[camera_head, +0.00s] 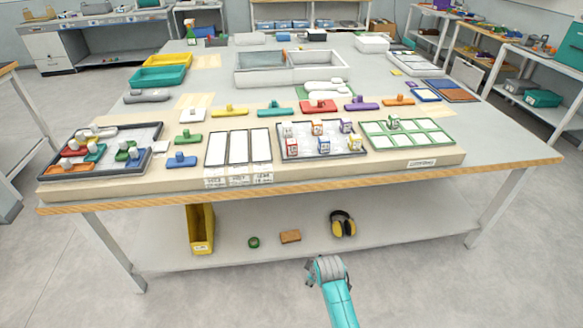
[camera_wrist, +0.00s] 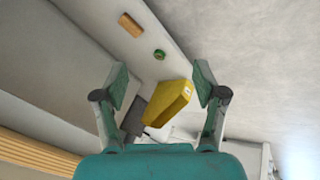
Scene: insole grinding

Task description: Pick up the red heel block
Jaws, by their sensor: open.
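A red block with a knob on top (camera_head: 318,106) lies in the row of coloured blocks behind the trays, between a teal one (camera_head: 274,108) and a purple one (camera_head: 361,103). An orange-red knobbed piece (camera_head: 74,164) lies in the dark-rimmed tray (camera_head: 60,175) at the left; I cannot tell which of these is the heel block. My gripper (camera_head: 326,268) is low in front of the table, well apart from both. In the wrist view my gripper (camera_wrist: 161,83) has its fingers spread with nothing between them. No red block shows in that view.
The table's front edge (camera_head: 300,186) lies between my gripper and the blocks. The lower shelf holds a yellow bin (camera_head: 201,230), a green roll (camera_head: 254,242), a brown block (camera_head: 290,236) and yellow earmuffs (camera_head: 343,224). The floor around my gripper is clear.

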